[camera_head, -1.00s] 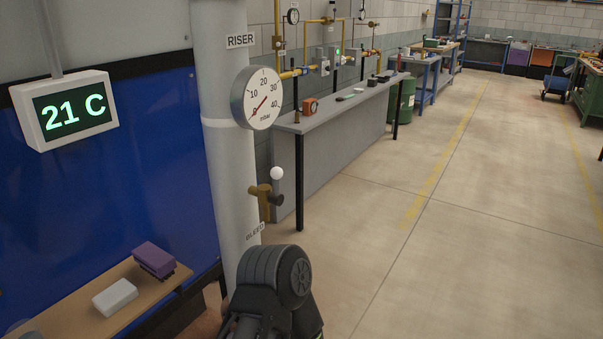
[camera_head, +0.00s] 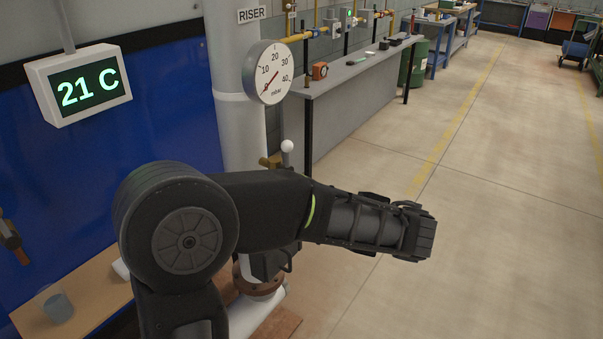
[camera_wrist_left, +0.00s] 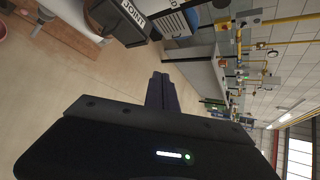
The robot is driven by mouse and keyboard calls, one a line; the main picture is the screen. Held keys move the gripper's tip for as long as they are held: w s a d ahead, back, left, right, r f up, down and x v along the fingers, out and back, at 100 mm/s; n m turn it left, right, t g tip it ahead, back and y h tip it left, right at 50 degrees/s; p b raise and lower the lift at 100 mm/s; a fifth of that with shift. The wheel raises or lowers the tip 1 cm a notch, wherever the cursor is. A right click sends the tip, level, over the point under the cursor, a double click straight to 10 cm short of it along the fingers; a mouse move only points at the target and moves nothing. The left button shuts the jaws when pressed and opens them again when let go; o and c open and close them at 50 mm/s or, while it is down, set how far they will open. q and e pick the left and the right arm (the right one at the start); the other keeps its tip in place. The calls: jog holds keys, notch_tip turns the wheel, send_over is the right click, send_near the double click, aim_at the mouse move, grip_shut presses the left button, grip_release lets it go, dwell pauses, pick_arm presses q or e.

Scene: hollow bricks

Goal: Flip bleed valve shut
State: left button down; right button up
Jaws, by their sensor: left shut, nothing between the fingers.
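The bleed valve shows in the head view as a brass body (camera_head: 270,161) with a white ball knob (camera_head: 287,146) at the top, on the right side of the grey riser pipe (camera_head: 236,130). My left arm crosses in front and hides the valve's lower part and its label. The knob stands above the arm. My left gripper is at the arm's far end, right of the valve and apart from it; its fingers are hard to make out there. In the left wrist view my left gripper (camera_wrist_left: 161,82) is shut and empty, pointing over open floor. My right gripper is not in view.
A round mbar gauge (camera_head: 268,72) sits on the riser, its needle near the low end. A 21 C display (camera_head: 78,84) hangs at left. A grey bench (camera_head: 345,85) stands behind the valve. The concrete floor (camera_head: 480,200) at right is clear.

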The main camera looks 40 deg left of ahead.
aim_at(287, 159)
pick_arm(q)
jog(key=a+r+n+t+y, duration=0.1)
jog(key=a+r+y, duration=0.2)
jog(key=r, duration=1)
jog(key=shift+a, duration=0.2)
jog(key=shift+s+f, duration=0.1)
jog(key=w+a+f+b, duration=0.1)
jog(key=a+b, duration=0.3)
jog(key=a, duration=0.5)
jog(key=shift+w+a+t, duration=0.15)
jog(key=shift+w+t, duration=0.15)
jog(key=shift+w, duration=0.15)
jog(key=shift+f+b, duration=0.15)
jog(key=shift+b, duration=0.25)
